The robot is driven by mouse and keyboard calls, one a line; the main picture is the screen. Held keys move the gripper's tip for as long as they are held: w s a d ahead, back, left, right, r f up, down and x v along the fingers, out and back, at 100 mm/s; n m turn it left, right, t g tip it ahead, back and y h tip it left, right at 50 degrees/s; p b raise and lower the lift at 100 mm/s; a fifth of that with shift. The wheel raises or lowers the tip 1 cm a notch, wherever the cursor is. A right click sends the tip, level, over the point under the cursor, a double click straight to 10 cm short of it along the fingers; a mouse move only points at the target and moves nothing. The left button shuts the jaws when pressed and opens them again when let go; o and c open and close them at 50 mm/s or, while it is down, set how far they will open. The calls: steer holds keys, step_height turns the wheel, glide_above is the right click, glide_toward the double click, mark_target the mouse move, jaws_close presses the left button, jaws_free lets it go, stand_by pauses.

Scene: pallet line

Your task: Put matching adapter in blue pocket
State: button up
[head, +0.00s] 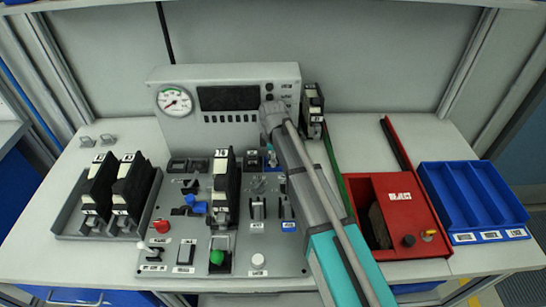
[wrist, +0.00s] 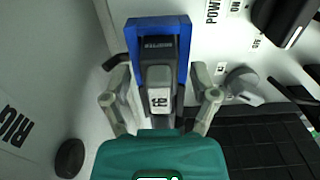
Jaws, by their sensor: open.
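In the wrist view, a dark adapter (wrist: 158,58) with a grey body and a white label lies inside a blue U-shaped frame (wrist: 132,38). The frame stands on the pale panel. My gripper (wrist: 160,88) is open, with one finger on each side of the adapter. I cannot tell whether the fingers touch it. In the head view, my arm covers most of this spot, and only a small blue bit (head: 272,157) shows at the arm's end.
A grey panel (head: 170,261) with switches and a tall black module (head: 232,190) is left of my arm. A rack with two black modules (head: 132,187) is at far left. A red box (head: 400,230) and a blue compartment tray (head: 475,195), seemingly empty, are at right.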

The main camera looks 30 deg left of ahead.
steer(key=shift+r, duration=0.15)
step_height(320, 180, up, 12)
steer(key=p, duration=1.2)
steer(key=shift+d, duration=0.1)
stand_by(0.9)
steer(key=w+d+m, duration=0.3)
steer(key=d+m, duration=0.8)
steer(key=d, duration=1.6)
steer(key=s+d+m, duration=0.4)
steer(key=d+m, duration=0.2)
steer(key=d, duration=0.5)
steer(key=s+d+m, duration=0.5)
steer(key=d+m, duration=0.1)
steer(key=d, duration=0.6)
steer(key=shift+d+m, duration=0.15)
steer(key=shift+m, duration=0.25)
